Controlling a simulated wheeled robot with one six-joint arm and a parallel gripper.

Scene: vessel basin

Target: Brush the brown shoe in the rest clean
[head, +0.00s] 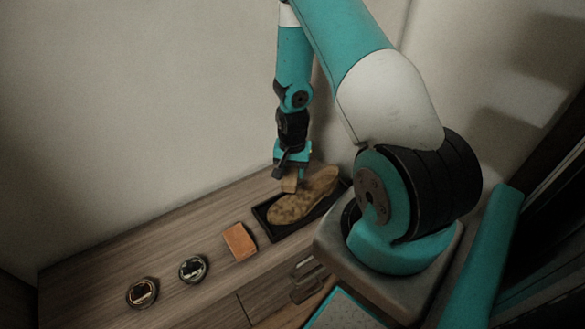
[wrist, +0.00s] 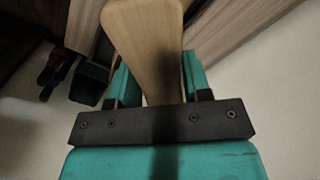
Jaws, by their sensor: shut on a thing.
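The brown shoe (head: 300,198) lies in the black rest (head: 271,228) on the wooden cabinet top, and its surface looks blotchy. My gripper (head: 290,172) is above the shoe's left part, pointing down. It is shut on a wooden brush (head: 289,184), which is at or just above the shoe; I cannot tell whether they touch. In the wrist view the brush's wooden back (wrist: 146,45) stands between the two fingers and hides what is under it. The bristles are not visible.
An orange-brown block (head: 240,241) lies left of the rest. Two round tins with dark and light markings, one nearer the middle (head: 192,268) and one farther left (head: 142,292), stand on the cabinet top. A wall rises behind. The far left top is clear.

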